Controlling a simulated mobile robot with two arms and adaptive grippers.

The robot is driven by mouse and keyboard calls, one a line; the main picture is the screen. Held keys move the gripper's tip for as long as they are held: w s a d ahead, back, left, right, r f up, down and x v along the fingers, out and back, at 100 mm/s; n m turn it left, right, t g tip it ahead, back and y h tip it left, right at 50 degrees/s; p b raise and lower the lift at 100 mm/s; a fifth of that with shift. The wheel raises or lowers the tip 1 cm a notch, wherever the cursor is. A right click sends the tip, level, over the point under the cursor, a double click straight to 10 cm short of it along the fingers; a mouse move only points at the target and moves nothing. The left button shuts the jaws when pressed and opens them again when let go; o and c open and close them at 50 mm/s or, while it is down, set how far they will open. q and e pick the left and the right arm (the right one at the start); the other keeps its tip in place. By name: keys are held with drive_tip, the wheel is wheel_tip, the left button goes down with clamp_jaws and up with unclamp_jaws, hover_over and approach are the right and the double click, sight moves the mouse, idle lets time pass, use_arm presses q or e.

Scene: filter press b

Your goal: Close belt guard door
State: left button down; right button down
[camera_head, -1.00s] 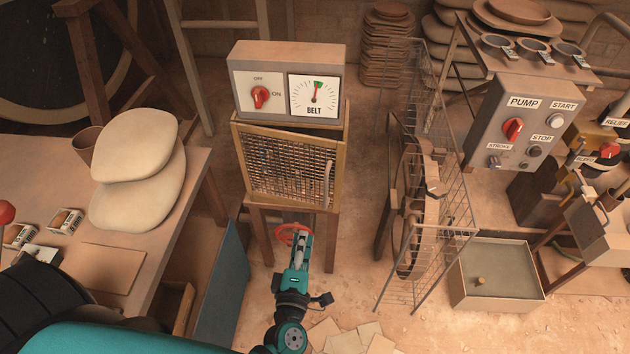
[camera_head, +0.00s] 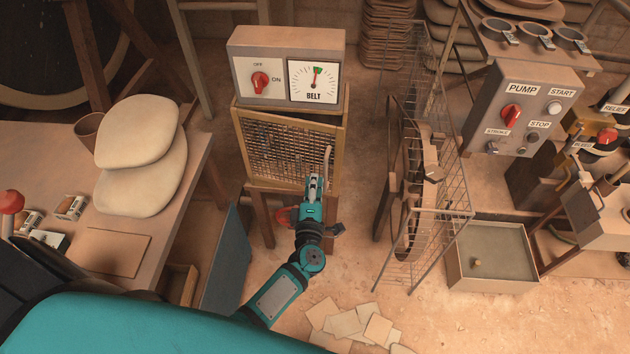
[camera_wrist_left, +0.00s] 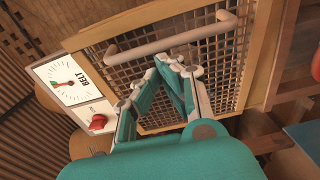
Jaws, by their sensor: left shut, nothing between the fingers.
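The belt guard door (camera_head: 285,150) is a mesh panel in a wooden frame under the belt control box. A dark gap shows along its top, wider toward the right, so it looks slightly ajar. Its upright handle (camera_head: 328,166) is on the right side. My left gripper (camera_head: 314,182) is shut and empty in front of the door's lower right part, near the handle's lower end. In the left wrist view, the fingers (camera_wrist_left: 168,66) are over the mesh, beside the pale handle bar (camera_wrist_left: 172,38); contact cannot be told. My right gripper is out of view.
The belt box (camera_head: 288,75) has a red switch and a dial. A wire cage guard (camera_head: 437,190) stands to the right, with open floor between. A workbench (camera_head: 190,170) with pale sacks is on the left. Loose tiles (camera_head: 345,322) lie on the floor.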

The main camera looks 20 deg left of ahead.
sight(324, 174)
use_arm(q)
drive_tip(key=shift+w+d, duration=0.1)
drive_tip(key=shift+w, duration=0.1)
drive_tip(key=w, duration=0.1)
drive_tip(key=w+b, duration=0.1)
drive_tip(key=w, duration=0.3)
drive_tip(key=shift+d+b, duration=0.25)
drive_tip(key=shift+b, duration=0.15)
drive_tip(key=shift+s+r, duration=0.1)
